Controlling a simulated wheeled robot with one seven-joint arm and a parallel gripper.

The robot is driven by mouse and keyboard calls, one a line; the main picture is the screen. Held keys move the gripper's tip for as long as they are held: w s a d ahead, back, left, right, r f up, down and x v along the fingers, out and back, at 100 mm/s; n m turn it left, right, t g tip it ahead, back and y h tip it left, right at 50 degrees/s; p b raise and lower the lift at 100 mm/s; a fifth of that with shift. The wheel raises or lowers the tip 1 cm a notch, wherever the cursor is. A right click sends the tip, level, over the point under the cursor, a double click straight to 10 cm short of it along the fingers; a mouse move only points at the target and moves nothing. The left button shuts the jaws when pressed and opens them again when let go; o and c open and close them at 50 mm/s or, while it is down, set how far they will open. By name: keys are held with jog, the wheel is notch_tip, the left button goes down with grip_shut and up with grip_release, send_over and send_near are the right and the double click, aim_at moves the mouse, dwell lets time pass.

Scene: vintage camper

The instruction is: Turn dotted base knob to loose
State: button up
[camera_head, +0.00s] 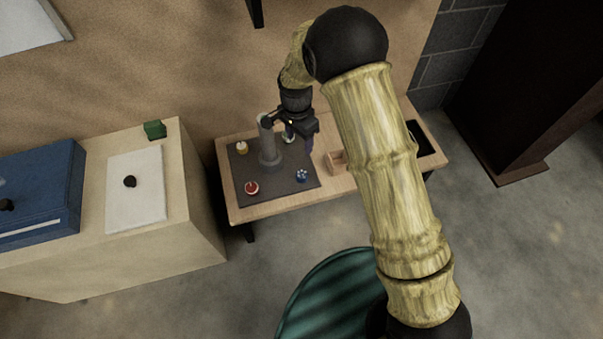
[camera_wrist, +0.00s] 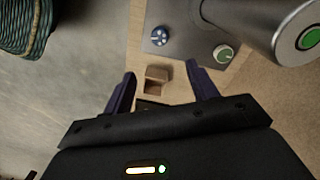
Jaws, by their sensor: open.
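A dark base plate (camera_head: 275,190) lies on a small wooden table, with a coloured knob near each corner. The blue knob (camera_head: 302,175) has white marks that look like dots; it also shows in the wrist view (camera_wrist: 160,36). A red knob (camera_head: 251,187), a yellowish knob (camera_head: 242,147) and a green knob (camera_head: 288,138) sit at the other corners. A grey post (camera_head: 268,150) stands mid-plate. My gripper (camera_wrist: 161,72) is open and empty above the table, right of the post in the head view. In the wrist view the blue knob lies beyond the fingertips, apart from them.
A small wooden box (camera_head: 335,160) is right of the plate and shows between my fingers in the wrist view (camera_wrist: 157,74). A black tray (camera_head: 424,142) lies at the table's right end. A cabinet (camera_head: 190,215) stands left. A green round seat (camera_head: 325,295) is in front.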

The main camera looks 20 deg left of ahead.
aim_at(302, 174)
jog(key=f+b, duration=0.2)
jog(key=f, duration=0.3)
jog(key=f+b, duration=0.2)
jog(key=f, duration=0.4)
jog(key=f+b, duration=0.2)
jog(key=f, duration=0.4)
jog(key=shift+s+d+f+b, duration=0.2)
jog(key=shift+d+f+b, duration=0.1)
jog(key=shift+d, duration=0.1)
jog(key=shift+r, duration=0.1)
jog(key=c, duration=1)
